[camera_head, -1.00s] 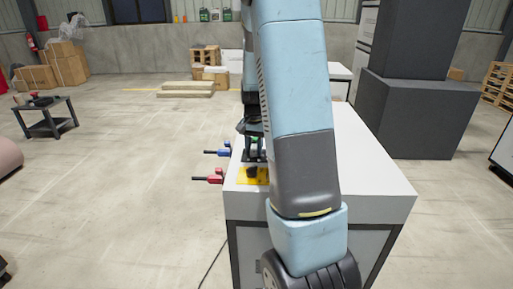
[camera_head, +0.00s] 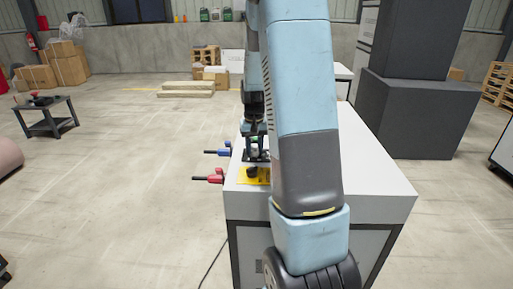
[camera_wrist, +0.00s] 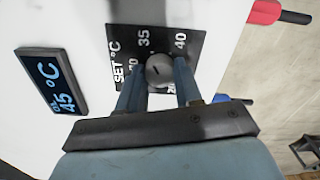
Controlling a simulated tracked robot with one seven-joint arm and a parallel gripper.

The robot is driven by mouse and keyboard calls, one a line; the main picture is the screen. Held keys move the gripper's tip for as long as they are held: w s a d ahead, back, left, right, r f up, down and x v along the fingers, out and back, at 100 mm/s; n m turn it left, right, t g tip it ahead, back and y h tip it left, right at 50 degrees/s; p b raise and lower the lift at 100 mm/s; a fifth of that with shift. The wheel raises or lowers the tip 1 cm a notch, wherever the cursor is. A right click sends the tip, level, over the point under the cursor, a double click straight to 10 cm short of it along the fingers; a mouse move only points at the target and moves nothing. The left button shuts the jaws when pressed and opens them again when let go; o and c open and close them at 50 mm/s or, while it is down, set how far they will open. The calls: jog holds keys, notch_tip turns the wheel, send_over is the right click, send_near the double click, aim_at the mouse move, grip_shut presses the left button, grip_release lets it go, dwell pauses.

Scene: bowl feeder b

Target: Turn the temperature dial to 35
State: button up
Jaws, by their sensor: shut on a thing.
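The temperature dial (camera_wrist: 159,73) is a small round grey knob with a short dark mark on top, seen in the wrist view. It sits on a black scale plate (camera_wrist: 124,42) printed "SET °C", with 35 and 40 readable on its upper part and other numbers partly hidden. My gripper (camera_wrist: 157,78) has one finger on each side of the dial and is shut on it. Which number the mark points to is unclear. In the head view my gripper (camera_head: 256,146) is low over the white cabinet top, and the dial cannot be made out.
A display (camera_wrist: 52,82) beside the scale reads 45 °C. A black knob (camera_head: 252,172) on a yellow plate is near the gripper.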

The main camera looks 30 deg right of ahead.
aim_at(254, 150)
jog(key=shift+s+f, duration=0.15)
jog(key=shift+s, duration=0.05)
jog(key=o, duration=1)
jog(key=shift+w, duration=0.1)
jog(key=shift+o, duration=0.2)
jog(key=shift+r, duration=0.2)
notch_tip(254, 150, up, 14)
jog(key=shift+f, duration=0.2)
jog(key=s+a+r+n+t, duration=0.2)
jog(key=s+a+r+t, duration=0.1)
jog(key=s+a+r, duration=0.7)
jog(key=s+a+f+n+t, duration=0.1)
jog(key=s+a, duration=0.3)
jog(key=s, duration=0.3)
jog(key=s+a+f+t, duration=0.1)
jog(key=s+a, duration=0.2)
jog(key=s, duration=0.5)
jog(key=shift+s+a+n+t, duration=0.15)
jog(key=shift+a+n+t, duration=0.15)
jog(key=shift+a+n, duration=0.1)
